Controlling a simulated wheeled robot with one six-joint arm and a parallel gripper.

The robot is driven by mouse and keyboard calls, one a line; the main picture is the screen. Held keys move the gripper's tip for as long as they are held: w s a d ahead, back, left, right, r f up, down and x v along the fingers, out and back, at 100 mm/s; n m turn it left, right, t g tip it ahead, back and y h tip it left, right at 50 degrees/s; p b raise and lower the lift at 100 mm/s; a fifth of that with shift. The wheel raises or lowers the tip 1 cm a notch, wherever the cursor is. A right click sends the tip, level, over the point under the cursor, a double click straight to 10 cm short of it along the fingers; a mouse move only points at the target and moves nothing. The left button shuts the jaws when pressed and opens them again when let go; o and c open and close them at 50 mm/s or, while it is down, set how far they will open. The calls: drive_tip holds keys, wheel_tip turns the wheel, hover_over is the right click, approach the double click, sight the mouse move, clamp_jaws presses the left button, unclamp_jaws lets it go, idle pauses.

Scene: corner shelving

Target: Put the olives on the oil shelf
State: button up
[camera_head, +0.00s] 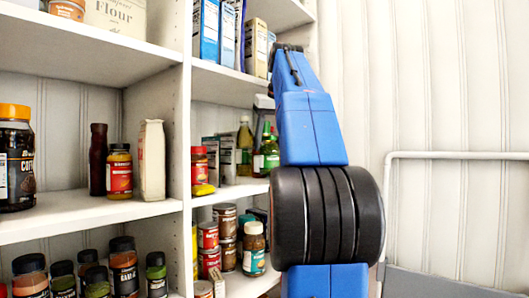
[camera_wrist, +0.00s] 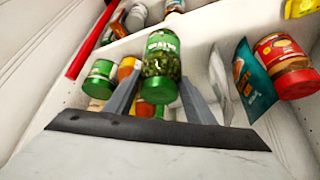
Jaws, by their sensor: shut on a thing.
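In the wrist view, a glass jar of green olives (camera_wrist: 162,55) with a green lid sits between the two grey fingers of my gripper (camera_wrist: 160,82). The fingers are shut on it. The lid faces the camera. In the head view my arm hides the jar and most of the gripper. Oil-like bottles, one yellowish (camera_head: 245,146) and one green (camera_head: 268,153), stand on the middle shelf (camera_head: 228,190) of the right-hand unit, partly behind my arm.
That shelf also holds boxes (camera_head: 227,155) and a red-lidded jar (camera_head: 199,166). Cans and jars (camera_head: 254,250) crowd the shelf below. The wrist view shows another green-lidded jar (camera_wrist: 99,76), a teal packet (camera_wrist: 252,82) and a red-lidded jar (camera_wrist: 290,75) close by.

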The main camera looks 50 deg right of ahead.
drive_tip(key=w+f, duration=0.1)
drive_tip(key=w+d+f, duration=0.2)
drive_tip(key=shift+w, duration=0.4)
drive_tip(key=o, duration=1.4)
drive_tip(key=shift+f, duration=0.1)
drive_tip(key=shift+o, duration=0.2)
drive_tip(key=shift+v, duration=2.65)
drive_tip(key=s+a, duration=0.5)
drive_tip(key=s, duration=0.5)
drive_tip(key=shift+s+a, duration=0.25)
drive_tip(key=shift+s, duration=0.05)
